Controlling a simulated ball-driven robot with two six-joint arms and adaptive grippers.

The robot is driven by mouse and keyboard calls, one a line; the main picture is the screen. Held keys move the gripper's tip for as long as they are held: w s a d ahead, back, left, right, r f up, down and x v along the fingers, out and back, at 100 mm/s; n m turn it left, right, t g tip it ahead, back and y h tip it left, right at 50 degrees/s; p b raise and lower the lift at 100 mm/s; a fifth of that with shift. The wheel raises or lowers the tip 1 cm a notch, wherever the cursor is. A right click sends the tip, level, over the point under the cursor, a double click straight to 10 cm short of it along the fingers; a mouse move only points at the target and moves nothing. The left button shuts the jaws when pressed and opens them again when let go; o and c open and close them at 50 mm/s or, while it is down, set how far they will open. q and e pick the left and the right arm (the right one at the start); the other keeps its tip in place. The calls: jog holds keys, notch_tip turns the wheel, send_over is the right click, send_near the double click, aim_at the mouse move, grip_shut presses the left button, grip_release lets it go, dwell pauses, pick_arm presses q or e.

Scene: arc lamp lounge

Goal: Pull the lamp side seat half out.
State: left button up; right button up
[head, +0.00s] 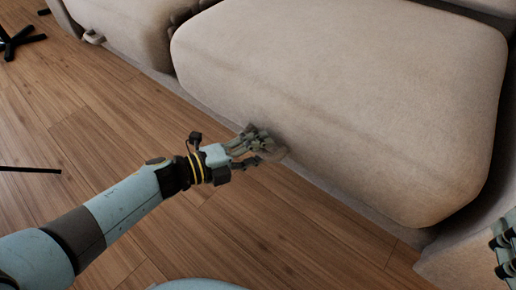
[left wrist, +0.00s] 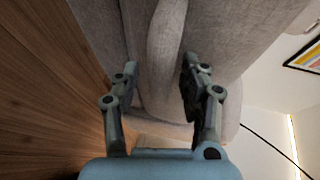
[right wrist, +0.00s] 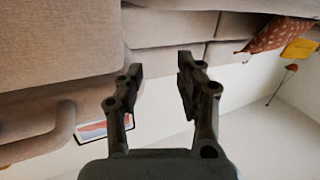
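A wide beige sofa seat (head: 340,95) fills the middle and right of the head view. My left gripper (head: 270,145) is at its lower front edge. In the left wrist view, the left gripper's fingers (left wrist: 158,85) stand apart on either side of a thick beige fabric loop or roll (left wrist: 165,45), with a gap beside it. Whether the fingers touch it cannot be told. My right gripper (head: 507,245) shows partly at the right edge of the head view; in the right wrist view its fingers (right wrist: 158,80) are apart with nothing between them.
Another beige sofa section (head: 125,25), with a small loop (head: 93,37) low on its front, is at upper left. A black footed base (head: 18,38) stands on the wooden floor (head: 90,120). A sofa corner (head: 470,255) lies lower right.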

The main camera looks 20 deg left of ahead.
pick_arm(q)
grip_shut()
